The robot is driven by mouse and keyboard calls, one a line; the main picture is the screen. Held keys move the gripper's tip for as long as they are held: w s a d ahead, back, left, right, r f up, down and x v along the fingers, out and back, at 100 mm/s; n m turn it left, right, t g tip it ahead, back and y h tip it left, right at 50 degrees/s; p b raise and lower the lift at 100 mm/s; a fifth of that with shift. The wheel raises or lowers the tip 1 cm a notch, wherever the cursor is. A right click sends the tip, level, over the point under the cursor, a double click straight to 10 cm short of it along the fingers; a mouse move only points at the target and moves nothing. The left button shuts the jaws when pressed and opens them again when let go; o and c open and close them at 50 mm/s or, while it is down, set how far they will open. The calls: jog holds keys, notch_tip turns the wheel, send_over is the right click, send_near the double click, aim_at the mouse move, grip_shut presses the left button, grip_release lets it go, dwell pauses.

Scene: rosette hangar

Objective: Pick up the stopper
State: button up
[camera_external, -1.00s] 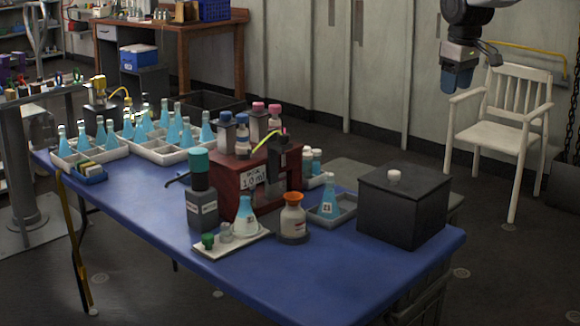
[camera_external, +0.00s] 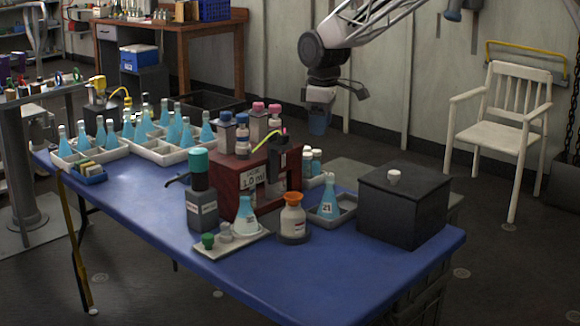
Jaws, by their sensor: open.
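A small green stopper (camera_external: 207,241) stands on a flat white tray (camera_external: 232,246) near the front edge of the blue table. A small grey, translucent piece (camera_external: 225,232), perhaps another stopper, is beside it, and a flask (camera_external: 245,217) with pale blue liquid stands behind them on the same tray. My gripper (camera_external: 319,124) has blue fingers pointing down. It is open and empty, in the air above and behind the right part of the table, well away from the stopper.
A red dispenser (camera_external: 228,180), a white bottle with an orange top (camera_external: 292,216) and a black box (camera_external: 404,206) crowd the table. The blue tabletop (camera_external: 340,268) in front is clear.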

jog(key=a+f+n, duration=0.2)
jog(key=a+f, duration=0.5)
jog(key=a, duration=0.5)
jog(key=n, duration=0.3)
send_over(225, 224)
jog(key=shift+g, duration=0.4)
notch_tip(225, 224, down, 9)
jog(key=shift+w+a+f, duration=0.1)
jog(key=shift+w+f, duration=0.05)
jog(key=shift+f, duration=0.15)
jog(key=shift+f, duration=1.2)
jog(key=shift+f, duration=0.1)
jog(key=shift+s+f, duration=0.2)
jog(key=shift+f, duration=2.25)
jog(key=c, duration=1)
